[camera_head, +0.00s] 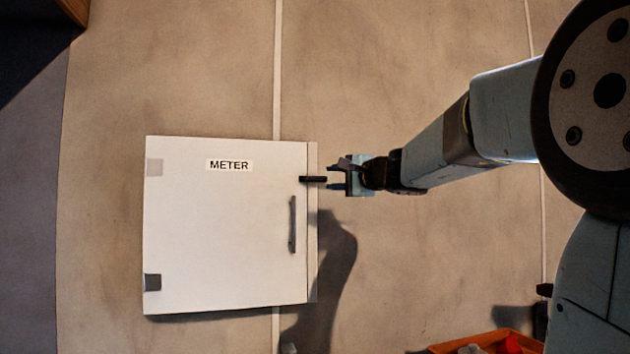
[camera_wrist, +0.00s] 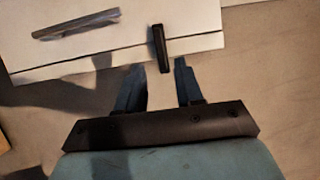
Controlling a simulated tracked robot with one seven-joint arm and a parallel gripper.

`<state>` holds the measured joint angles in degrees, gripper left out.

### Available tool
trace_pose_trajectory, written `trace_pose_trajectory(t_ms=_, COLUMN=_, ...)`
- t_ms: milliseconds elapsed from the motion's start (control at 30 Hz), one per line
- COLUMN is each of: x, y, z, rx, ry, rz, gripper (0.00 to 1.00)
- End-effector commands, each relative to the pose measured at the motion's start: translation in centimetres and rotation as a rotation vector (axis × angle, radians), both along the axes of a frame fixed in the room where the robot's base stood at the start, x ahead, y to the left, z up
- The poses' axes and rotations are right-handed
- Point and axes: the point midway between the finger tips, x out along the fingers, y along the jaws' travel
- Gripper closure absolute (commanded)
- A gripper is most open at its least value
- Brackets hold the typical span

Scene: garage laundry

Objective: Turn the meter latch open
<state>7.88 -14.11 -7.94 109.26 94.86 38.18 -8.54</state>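The white meter box (camera_head: 225,240) is fixed on the wall, with a "METER" label near its top and its door shut. A dark latch bar (camera_head: 312,179) lies horizontally across the door's right edge, and it also shows in the wrist view (camera_wrist: 159,48). A grey vertical handle (camera_head: 293,225) sits below the latch on the door. My gripper (camera_head: 332,179) is open just right of the latch. In the wrist view the two fingertips (camera_wrist: 160,68) are apart, with the latch's end near the gap between them. I cannot tell whether they touch it.
An orange bin (camera_head: 487,341) with a red item stands at the bottom right. A brown wooden edge (camera_head: 74,9) is at the top left. The wall around the box is clear.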

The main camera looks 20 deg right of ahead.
Motion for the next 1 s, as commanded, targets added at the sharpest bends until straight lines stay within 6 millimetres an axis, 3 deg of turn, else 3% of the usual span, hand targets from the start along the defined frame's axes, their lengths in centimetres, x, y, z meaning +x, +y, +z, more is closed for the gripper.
trace_pose_trajectory(t_ms=200, x=3.5, y=1.4, z=-0.1, rx=-0.002, ry=0.001, rz=0.0, gripper=0.64)
trace_pose_trajectory(t_ms=400, x=5.5, y=2.2, z=0.0, rx=0.0, ry=0.001, rz=0.0, gripper=0.64)
trace_pose_trajectory(t_ms=833, x=6.2, y=2.5, z=0.0, rx=-0.001, ry=0.001, rz=-0.001, gripper=0.64)
trace_pose_trajectory(t_ms=1000, x=6.2, y=2.5, z=0.0, rx=-0.001, ry=0.001, rz=-0.001, gripper=0.79)
